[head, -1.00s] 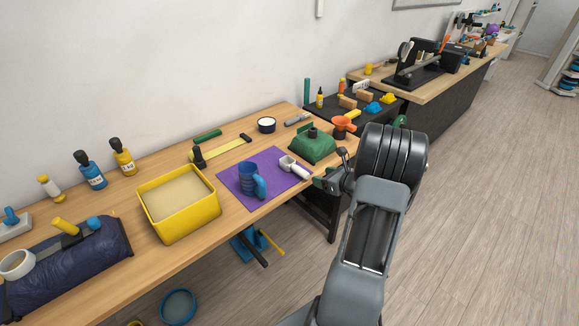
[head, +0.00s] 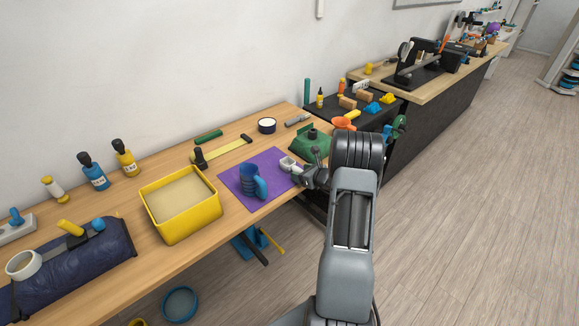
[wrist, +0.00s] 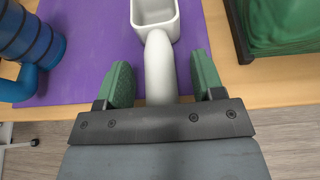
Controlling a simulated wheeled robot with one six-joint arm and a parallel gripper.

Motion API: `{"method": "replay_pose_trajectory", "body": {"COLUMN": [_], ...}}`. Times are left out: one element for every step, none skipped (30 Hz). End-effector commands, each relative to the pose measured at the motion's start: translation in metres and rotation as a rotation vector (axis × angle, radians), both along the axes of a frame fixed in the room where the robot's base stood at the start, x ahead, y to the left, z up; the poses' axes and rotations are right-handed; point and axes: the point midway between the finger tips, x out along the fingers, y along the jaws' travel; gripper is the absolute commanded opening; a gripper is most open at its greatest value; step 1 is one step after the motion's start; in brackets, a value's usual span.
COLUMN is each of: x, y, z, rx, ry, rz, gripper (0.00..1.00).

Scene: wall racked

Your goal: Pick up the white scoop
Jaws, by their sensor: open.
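The white scoop (wrist: 156,14) lies on the purple mat (wrist: 90,65), with its handle pointing toward me. In the wrist view my gripper (wrist: 163,82) is open, with one green fingertip on each side of the scoop's handle. A gap shows between the handle and each finger; I cannot tell the height of the fingers over the mat. In the head view the scoop (head: 288,163) shows at the mat's right side, partly hidden by my gripper (head: 306,172).
A blue ridged mug (head: 249,180) stands on the mat left of the scoop. A green object (head: 311,146) is close on the right. A yellow bin (head: 181,215) of pale material stands further left. The wooden bench's front edge runs close below the gripper.

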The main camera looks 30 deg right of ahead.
Motion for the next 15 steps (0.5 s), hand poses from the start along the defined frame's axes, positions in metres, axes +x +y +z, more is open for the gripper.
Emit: {"method": "replay_pose_trajectory", "body": {"x": [0.0015,0.0018,0.0019,0.0019,0.0019,0.0018,0.0017,0.0017,0.0016,0.0016,0.0017,0.0016,0.0016,0.0016,0.0016], "y": [0.0005,0.0006,0.0006,0.0006,0.0006,0.0006,0.0006,0.0006,0.0005,0.0005,0.0005,0.0005,0.0005,0.0005,0.0005], "z": [-0.0007,-0.0009,-0.0012,-0.0012,-0.0012,-0.0012,-0.0012,-0.0012,-0.0011,-0.0011,-0.0010,-0.0010,-0.0010,-0.0010,-0.0010], "rx": [0.000,0.000,0.000,0.000,0.000,0.000,0.000,0.000,0.000,0.000,0.000,0.000,0.000,0.000,0.000], "ry": [0.000,0.000,0.000,0.000,0.000,0.000,0.000,0.000,0.000,0.000,0.000,0.000,0.000,0.000,0.000], "rz": [0.001,0.000,0.000,0.000,0.000,0.000,0.000,0.000,0.000,0.000,0.000,0.001,0.001,0.001,0.001], "gripper": [0.62,0.62,0.62,0.62,0.62,0.62,0.62,0.61,0.57,0.54,0.51,0.47,0.44,0.42,0.38]}}
